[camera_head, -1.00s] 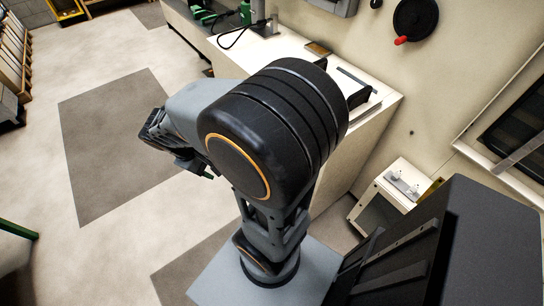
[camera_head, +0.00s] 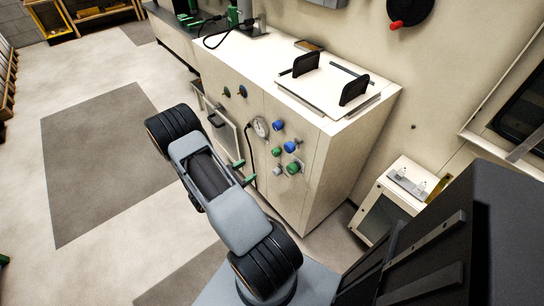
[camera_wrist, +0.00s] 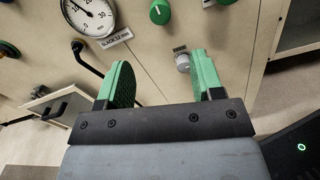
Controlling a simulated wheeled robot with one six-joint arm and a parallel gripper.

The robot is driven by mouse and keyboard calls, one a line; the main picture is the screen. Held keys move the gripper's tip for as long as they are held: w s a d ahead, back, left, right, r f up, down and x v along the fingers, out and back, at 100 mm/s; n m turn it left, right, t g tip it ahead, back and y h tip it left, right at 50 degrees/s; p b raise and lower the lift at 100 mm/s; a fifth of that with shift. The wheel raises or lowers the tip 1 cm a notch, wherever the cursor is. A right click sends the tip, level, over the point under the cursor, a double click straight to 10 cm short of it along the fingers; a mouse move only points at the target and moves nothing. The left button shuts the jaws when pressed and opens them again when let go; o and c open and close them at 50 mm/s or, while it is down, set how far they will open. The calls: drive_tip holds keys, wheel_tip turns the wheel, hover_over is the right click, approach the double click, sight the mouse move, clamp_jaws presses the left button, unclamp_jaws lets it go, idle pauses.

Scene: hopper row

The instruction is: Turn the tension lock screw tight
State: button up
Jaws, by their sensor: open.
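No readable label names the tension lock screw. A small grey knob (camera_head: 277,171) sits low on the cream cabinet's front, below the coloured knobs. In the wrist view the grey knob (camera_wrist: 183,62) has a small plate above it and appears between my fingertips, nearer the right one. My gripper (camera_head: 246,172) has green fingers, open and empty, in front of the cabinet. In the wrist view my gripper (camera_wrist: 163,66) shows both fingers wide apart. A round gauge (camera_head: 261,127) is up and left of the grey knob; its wrist-view label (camera_wrist: 115,39) seems to read "SLACK 12 mm".
Green knobs (camera_head: 276,149) and blue knobs (camera_head: 278,125) crowd around the grey knob. A black bent handle (camera_wrist: 86,57) stands out left of my fingers. The floor at left (camera_head: 95,150) is clear.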

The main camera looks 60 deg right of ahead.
sight(274, 154)
drive_tip(key=x, duration=1.2)
drive_tip(key=shift+s+d, duration=0.1)
drive_tip(key=shift+s, duration=0.05)
drive_tip(key=c, duration=0.9)
drive_tip(key=shift+c, duration=0.2)
